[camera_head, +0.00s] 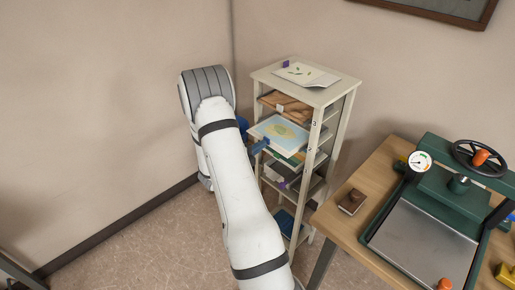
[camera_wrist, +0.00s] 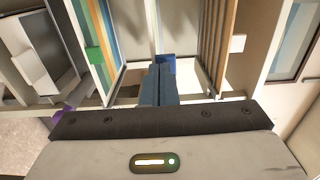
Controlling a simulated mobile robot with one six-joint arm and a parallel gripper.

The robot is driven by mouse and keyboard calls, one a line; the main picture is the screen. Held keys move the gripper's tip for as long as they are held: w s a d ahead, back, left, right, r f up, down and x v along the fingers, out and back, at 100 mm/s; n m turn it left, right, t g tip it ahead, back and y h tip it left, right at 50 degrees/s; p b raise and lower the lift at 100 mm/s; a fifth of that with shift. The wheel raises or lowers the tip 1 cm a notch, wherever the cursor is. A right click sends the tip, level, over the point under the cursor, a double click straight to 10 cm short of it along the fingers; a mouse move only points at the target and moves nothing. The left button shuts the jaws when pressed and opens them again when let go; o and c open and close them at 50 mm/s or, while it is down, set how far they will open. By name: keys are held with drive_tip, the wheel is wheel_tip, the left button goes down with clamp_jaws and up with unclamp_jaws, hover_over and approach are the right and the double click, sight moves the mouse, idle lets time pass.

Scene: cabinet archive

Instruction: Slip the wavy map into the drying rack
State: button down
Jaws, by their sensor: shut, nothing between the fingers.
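The pale, narrow drying rack (camera_head: 316,130) stands in the corner, with several shelves. A light-blue sheet with a yellow patch, which looks like the map (camera_head: 283,131), lies on a middle shelf and sticks out at the front; I cannot tell whether it is wavy. My gripper (camera_head: 261,146) is at the front edge of that sheet. In the wrist view its blue-grey fingers (camera_wrist: 158,82) are shut with nothing between them, pointing into a rack opening. A blue tab (camera_wrist: 166,63) shows just beyond the fingertips; I cannot tell what it belongs to.
Brown boards (camera_head: 286,104) fill the shelf above. An open white sheet (camera_head: 306,74) lies on the rack top. A wooden table (camera_head: 338,215) with a green press (camera_head: 455,195) stands at right. Floor (camera_head: 120,255) at left is clear.

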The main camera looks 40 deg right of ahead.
sight(268, 141)
drive_tip(key=shift+w+d, duration=0.15)
drive_tip(key=shift+d, duration=2.05)
idle(0.5)
drive_tip(key=a, duration=0.6)
drive_tip(key=shift+s+p, duration=0.2)
drive_tip(key=shift+p, duration=0.2)
